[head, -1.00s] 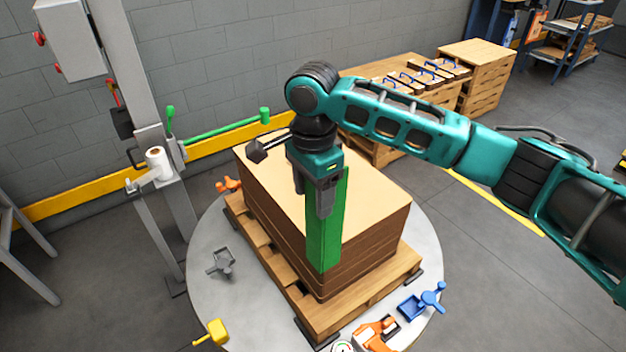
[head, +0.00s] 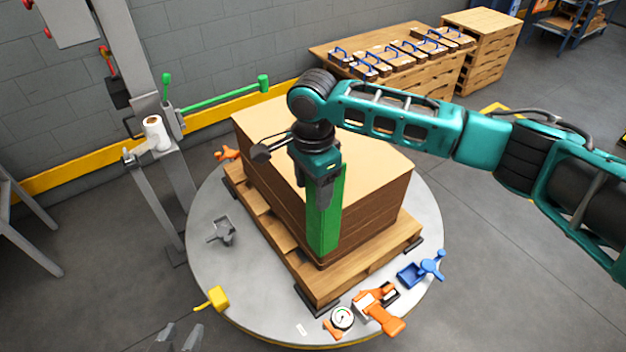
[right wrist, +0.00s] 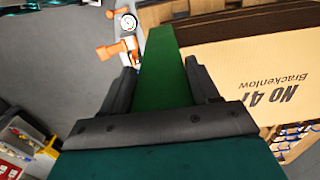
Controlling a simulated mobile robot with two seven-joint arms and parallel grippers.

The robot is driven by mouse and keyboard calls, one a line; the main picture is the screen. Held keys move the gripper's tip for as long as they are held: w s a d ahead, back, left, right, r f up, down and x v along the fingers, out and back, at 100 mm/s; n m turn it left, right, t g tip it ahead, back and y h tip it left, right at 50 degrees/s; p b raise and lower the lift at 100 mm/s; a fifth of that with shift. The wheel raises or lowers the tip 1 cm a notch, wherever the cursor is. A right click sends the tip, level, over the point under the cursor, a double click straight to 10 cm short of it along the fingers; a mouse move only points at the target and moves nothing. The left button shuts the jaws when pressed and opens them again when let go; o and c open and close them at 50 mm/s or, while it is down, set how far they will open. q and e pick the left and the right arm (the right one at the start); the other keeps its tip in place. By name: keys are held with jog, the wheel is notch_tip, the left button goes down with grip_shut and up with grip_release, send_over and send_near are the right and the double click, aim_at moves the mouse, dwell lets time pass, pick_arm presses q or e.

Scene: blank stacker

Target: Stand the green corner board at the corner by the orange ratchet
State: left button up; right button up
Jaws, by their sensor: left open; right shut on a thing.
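The green corner board (head: 323,218) stands upright at the near corner of the brown sheet stack (head: 375,210). Its lower end is close to the stack's bottom edge; I cannot tell whether it touches the stack. My right gripper (head: 322,180) is shut on the board's upper part. The board also shows between the fingers in the right wrist view (right wrist: 163,75). The orange ratchet (head: 381,312) lies on the turntable in front of this near corner, beside a round dial. My left gripper (head: 178,340) is open and empty at the bottom edge, only its fingertips showing.
The stack sits on a wooden pallet (head: 345,278) on a round grey turntable (head: 430,215). A blue tool (head: 422,270), a yellow one (head: 213,299), a grey one (head: 221,231) and another orange one (head: 227,154) lie around it. A post with a green bar (head: 225,96) stands behind left.

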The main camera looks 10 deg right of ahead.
jog(key=shift+f+b, duration=1.4)
jog(key=shift+b, duration=0.25)
notch_tip(320, 180, down, 9)
jog(key=shift+f, duration=0.3)
dwell(0.4)
jog(key=o, duration=1.2)
jog(key=shift+c, duration=0.2)
notch_tip(320, 180, up, 13)
jog(key=p, duration=0.2)
